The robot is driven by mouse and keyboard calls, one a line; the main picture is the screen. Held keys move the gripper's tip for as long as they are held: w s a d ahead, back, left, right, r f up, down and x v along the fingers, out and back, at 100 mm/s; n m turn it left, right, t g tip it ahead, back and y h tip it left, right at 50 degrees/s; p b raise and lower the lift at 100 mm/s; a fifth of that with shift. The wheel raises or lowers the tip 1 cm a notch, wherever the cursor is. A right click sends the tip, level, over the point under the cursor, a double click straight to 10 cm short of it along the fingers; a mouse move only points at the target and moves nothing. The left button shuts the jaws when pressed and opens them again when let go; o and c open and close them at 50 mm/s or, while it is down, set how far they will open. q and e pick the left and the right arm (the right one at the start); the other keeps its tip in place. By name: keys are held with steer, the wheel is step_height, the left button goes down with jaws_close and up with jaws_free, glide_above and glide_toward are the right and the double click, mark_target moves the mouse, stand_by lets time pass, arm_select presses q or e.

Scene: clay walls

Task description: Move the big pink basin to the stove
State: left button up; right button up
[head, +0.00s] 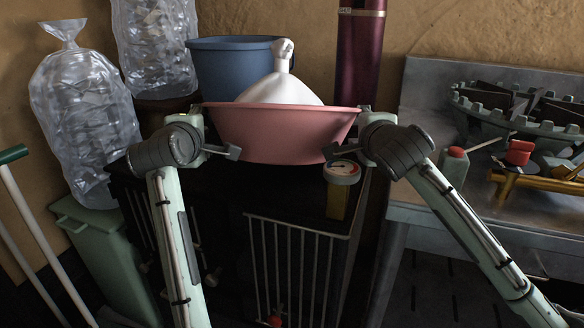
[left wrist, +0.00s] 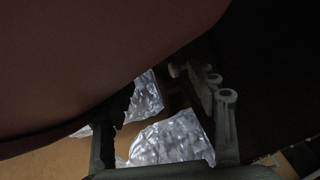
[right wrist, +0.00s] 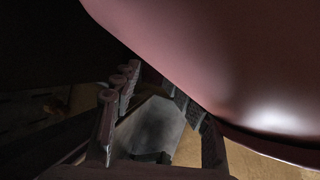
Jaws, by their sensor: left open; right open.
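The big pink basin (head: 284,138) sits upright on a black cabinet (head: 205,230), with a white bulging object (head: 275,90) in it. My left gripper (head: 218,148) is open at the basin's left side; my right gripper (head: 345,145) is open at its right side. The basin's wall fills the upper left of the left wrist view (left wrist: 90,60) and the upper right of the right wrist view (right wrist: 210,60). Each gripper has a finger close to the wall; I cannot tell if they touch. A metal unit (head: 540,215) with a toothed ring (head: 520,115) at right looks like the stove.
A yellow can with a gauge-like lid (head: 341,185) stands at the cabinet's front right. A blue tub (head: 230,65) and a dark red cylinder (head: 360,60) stand behind the basin. Clear plastic bags (head: 85,110) are at left. A small bottle (head: 453,168) and tools crowd the metal unit.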

arm_select(q)
steer(key=shift+o, duration=0.9)
arm_select(e)
steer(key=shift+f, duration=0.3)
arm_select(q)
steer(key=shift+s, duration=0.1)
arm_select(e)
steer(key=shift+s+f, duration=0.1)
steer(key=v, duration=0.6)
steer(key=shift+s+r, duration=0.2)
steer(key=shift+s, duration=0.05)
arm_select(q)
steer(key=v, duration=0.8)
arm_select(e)
steer(key=shift+s+r, duration=0.35)
steer(key=shift+s, duration=0.35)
arm_select(q)
steer(key=shift+a+r, duration=0.1)
arm_select(e)
steer(key=shift+r, duration=0.1)
